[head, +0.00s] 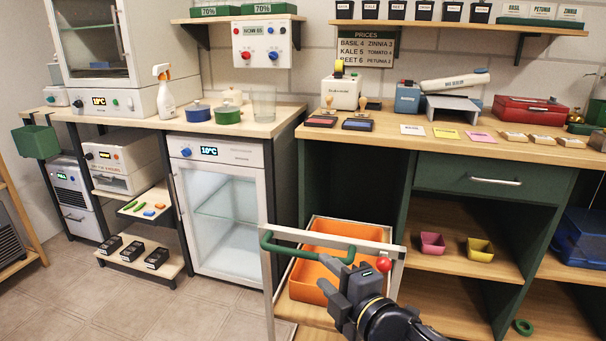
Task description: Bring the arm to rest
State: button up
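My gripper (323,272) is at the lower middle of the head view, at the end of my dark arm, which comes in from the bottom edge. Its two grey fingers point up and left and look spread apart, with orange showing between them. I see nothing held in it. The fingers overlap the orange crate (352,229) in the picture, close below the green handle (290,250) of a cart. I cannot tell whether they touch the handle or crate.
A pale-framed cart (268,295) with a red knob (384,264) surrounds the gripper area. Behind stands a green workbench (470,165) with stamps, cards and a red box (530,110). A glass-door cooler (225,215) is at left. The tiled floor at lower left is clear.

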aim_at(313, 258)
jog(key=b+x, duration=0.3)
jog(key=x, duration=0.5)
jog(key=shift+w+a+f, duration=0.1)
jog(key=shift+w+a, duration=0.05)
jog(key=shift+w, duration=0.4)
